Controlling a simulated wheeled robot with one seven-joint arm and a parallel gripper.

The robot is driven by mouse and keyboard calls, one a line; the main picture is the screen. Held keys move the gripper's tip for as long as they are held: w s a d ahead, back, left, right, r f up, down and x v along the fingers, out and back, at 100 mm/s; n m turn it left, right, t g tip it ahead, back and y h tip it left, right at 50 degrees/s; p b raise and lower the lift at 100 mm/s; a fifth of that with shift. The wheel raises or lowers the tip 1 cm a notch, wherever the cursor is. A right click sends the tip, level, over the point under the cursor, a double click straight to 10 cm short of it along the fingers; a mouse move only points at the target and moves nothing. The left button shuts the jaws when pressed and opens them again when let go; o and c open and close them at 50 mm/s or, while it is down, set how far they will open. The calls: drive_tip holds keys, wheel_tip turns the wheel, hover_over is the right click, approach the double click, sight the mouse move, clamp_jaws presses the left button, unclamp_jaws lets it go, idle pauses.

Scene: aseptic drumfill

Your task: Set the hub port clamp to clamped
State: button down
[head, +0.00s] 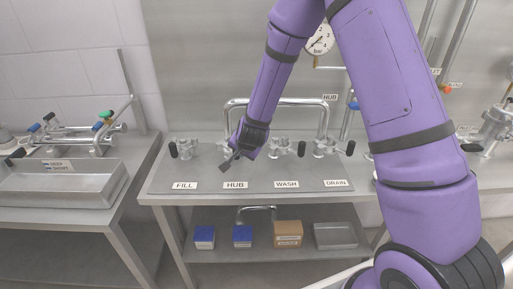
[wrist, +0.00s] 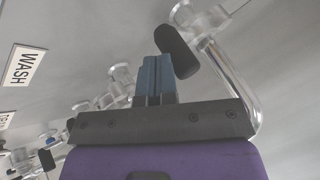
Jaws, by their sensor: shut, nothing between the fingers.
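The hub port stands behind the HUB label (head: 235,185) on the grey bench, mostly hidden by my arm in the head view. In the wrist view a clear-silver port fitting (wrist: 207,20) with a black clamp handle (wrist: 177,52) is close to my fingers; it appears to be the hub port clamp. My gripper (head: 233,158) is at the hub port, pointing down and left. In the wrist view its blue fingers (wrist: 155,72) are together and empty, right beside the black handle. I cannot tell whether they touch it, or the clamp's exact state.
The fill port (head: 184,148), wash port (head: 281,146) and drain port (head: 325,146) stand in the same row, with black handles. A bent silver pipe (head: 275,101) arches behind them. Boxes and a tray (head: 335,236) sit on the shelf below. A left bench holds a metal basin (head: 62,186).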

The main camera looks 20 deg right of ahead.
drive_tip(key=w+a+m+h, duration=0.1)
drive_tip(key=w+a+m, duration=0.1)
drive_tip(key=a, duration=0.3)
drive_tip(key=shift+w+a, duration=0.2)
drive_tip(key=shift+a, duration=0.05)
drive_tip(key=shift+w+a+r, duration=0.1)
drive_tip(key=shift+a+r, duration=0.05)
drive_tip(key=shift+a, duration=0.05)
idle(0.5)
